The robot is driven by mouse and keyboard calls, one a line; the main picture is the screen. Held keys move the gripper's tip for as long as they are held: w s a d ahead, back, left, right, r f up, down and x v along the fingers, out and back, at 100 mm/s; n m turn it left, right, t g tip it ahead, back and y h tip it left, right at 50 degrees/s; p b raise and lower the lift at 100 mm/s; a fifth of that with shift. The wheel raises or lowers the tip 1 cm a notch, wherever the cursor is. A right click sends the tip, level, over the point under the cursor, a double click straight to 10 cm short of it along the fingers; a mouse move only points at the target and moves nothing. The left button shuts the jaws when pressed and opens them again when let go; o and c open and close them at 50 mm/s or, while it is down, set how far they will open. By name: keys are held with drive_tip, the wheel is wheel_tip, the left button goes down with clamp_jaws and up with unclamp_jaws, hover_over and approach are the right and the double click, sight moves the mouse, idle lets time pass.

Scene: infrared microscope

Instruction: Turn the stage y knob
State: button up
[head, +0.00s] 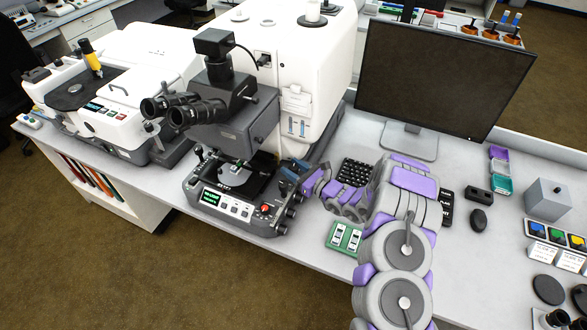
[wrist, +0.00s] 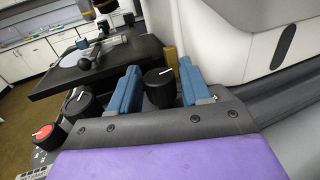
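In the wrist view, a black knob with a white pointer line (wrist: 160,88) sits between the two blue fingers of my gripper (wrist: 160,92). The fingers stand apart on either side of it, and I see no clear firm contact. Whether this is the stage y knob I cannot tell from any label. In the head view, my gripper (head: 292,170) is at the right side of the microscope (head: 230,125), beside its stage (head: 240,183). The knob between the fingers is hidden there. The dark stage plate (wrist: 95,65) shows at upper left in the wrist view.
The white microscope housing (wrist: 235,35) rises close on the right. A keyboard (head: 357,172), a green slide tray (head: 343,238) and a monitor (head: 440,80) stand near my arm.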

drive_tip(key=c, duration=0.7)
drive_tip(key=shift+n+g+y, duration=0.3)
drive_tip(key=shift+n+g, duration=0.1)
drive_tip(key=shift+g, duration=0.1)
drive_tip(key=n+g+y+p, duration=0.1)
drive_tip(key=n+g, duration=0.1)
drive_tip(key=g, duration=0.1)
drive_tip(key=shift+w+d+y, duration=0.1)
drive_tip(key=shift+y, duration=0.2)
drive_tip(key=n+g+y, duration=0.1)
drive_tip(key=n+g, duration=0.1)
drive_tip(key=g, duration=0.1)
drive_tip(key=shift+f, duration=0.1)
drive_tip(key=shift+f+n+g+b, duration=0.1)
drive_tip(key=shift+n+g+b, duration=0.55)
drive_tip(key=shift+n+g, duration=1.2)
drive_tip(key=shift+g+b, duration=0.6)
drive_tip(key=shift+g, duration=0.55)
drive_tip(key=shift+r+n+g+b, duration=0.25)
drive_tip(key=shift+n+g+b, duration=0.15)
drive_tip(key=shift+n+g, duration=0.15)
